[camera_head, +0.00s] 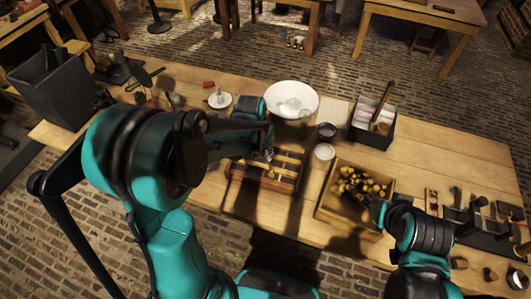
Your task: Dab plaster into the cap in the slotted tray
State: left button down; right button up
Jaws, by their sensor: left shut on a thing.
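The slotted tray (236,172), a dark wooden frame with pale slats, lies on the bench in front of me. My left gripper (267,145) is over its back part, shut on a small thin tool (268,155) whose tip points down at the tray. The arm hides part of the tray, and I cannot make out the cap in it. A white bowl (291,98) with pale content, perhaps plaster, stands behind the tray.
The crate holds several brassy pieces. A dark cup (326,130) and a small pale dish (324,152) stand between bowl and crate. A box of papers (371,136) is behind. Dark blocks (478,224) stand at the right end. The back right of the bench is clear.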

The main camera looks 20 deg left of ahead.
pick_arm(q)
jog(key=shift+f, duration=0.15)
dwell(0.5)
jog(key=shift+f+b, duration=0.35)
jog(key=shift+b, duration=0.15)
jog(key=shift+f+b, duration=0.95)
jog(key=shift+f, duration=0.1)
dwell(0.6)
jog(key=shift+r, duration=0.1)
dwell(0.8)
jog(key=shift+r+p, duration=2.85)
jog(key=shift+r, duration=0.85)
